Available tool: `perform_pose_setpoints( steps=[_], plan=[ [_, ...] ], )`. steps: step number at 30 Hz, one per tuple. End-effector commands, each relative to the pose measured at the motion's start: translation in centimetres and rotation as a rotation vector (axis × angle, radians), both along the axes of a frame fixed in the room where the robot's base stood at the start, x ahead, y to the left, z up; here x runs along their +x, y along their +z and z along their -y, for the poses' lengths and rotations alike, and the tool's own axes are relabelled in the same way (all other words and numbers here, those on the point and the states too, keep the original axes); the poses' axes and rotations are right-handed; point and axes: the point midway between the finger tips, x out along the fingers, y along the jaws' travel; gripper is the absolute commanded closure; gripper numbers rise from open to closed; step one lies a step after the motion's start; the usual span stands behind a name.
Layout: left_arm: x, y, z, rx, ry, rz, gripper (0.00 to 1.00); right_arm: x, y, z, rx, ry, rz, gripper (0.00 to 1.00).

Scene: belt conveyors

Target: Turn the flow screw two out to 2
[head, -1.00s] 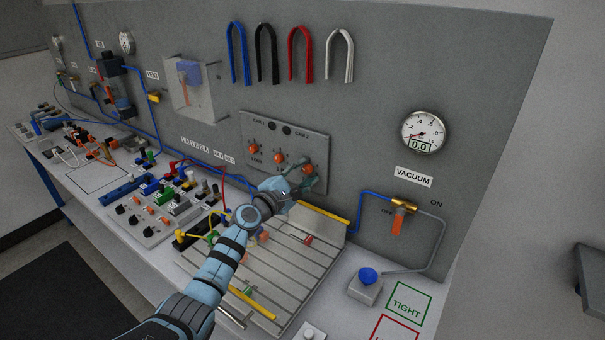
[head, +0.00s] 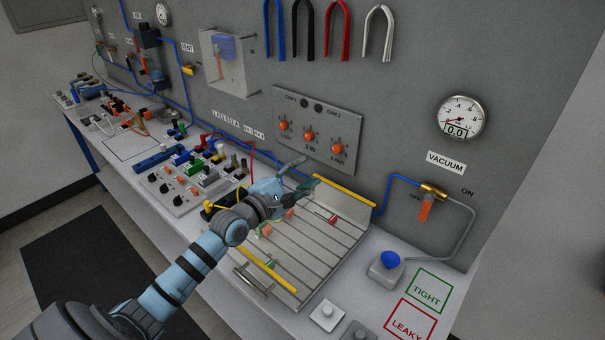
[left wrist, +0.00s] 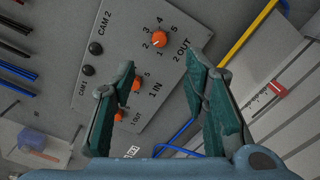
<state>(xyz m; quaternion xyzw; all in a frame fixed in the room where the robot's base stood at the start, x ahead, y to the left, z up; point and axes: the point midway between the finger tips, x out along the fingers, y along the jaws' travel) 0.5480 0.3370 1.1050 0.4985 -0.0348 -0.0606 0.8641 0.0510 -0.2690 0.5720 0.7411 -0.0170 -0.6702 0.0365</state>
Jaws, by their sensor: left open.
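The flow screw two out is the rightmost orange knob (head: 337,149) on the grey panel (head: 352,124). In the left wrist view the same knob (left wrist: 160,40) sits beside the label 2 OUT, inside a ring of numbers. I cannot tell exactly which number it points at. My left gripper (head: 302,177) is open and empty, in front of and below the panel. In the left wrist view its two fingers (left wrist: 162,64) stand wide apart, and the knob shows beyond them, untouched.
Two more orange knobs (head: 309,135) sit left on the panel. Below is a slatted tray (head: 310,250) with yellow edge strips. A blue button (head: 390,259) and the vacuum valve (head: 425,208) are at right. Coloured hoses (head: 340,30) hang above.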

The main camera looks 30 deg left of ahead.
Motion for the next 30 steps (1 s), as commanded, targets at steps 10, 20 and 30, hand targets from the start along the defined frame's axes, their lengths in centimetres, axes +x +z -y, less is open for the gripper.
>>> perform_pose_setpoints(
  steps=[10, 20, 30],
  plan=[
    [-1.6, -2.8, 0.2, 0.607, -0.022, 0.091, 0.59, 0.0, -6.2, 0.0, 0.0, 0.0, 0.0, 0.44],
    [-2.2, 0.2, 0.2, 1.96, 0.033, 0.231, 0.59, 0.0, -6.3, -0.2, 0.003, -0.001, 0.0, 0.44],
    [5.9, 0.1, 1.1, 1.952, 0.034, 0.235, 0.59, 0.0, -8.0, -0.1, 0.001, -0.001, 0.0, 0.44]
  ],
)
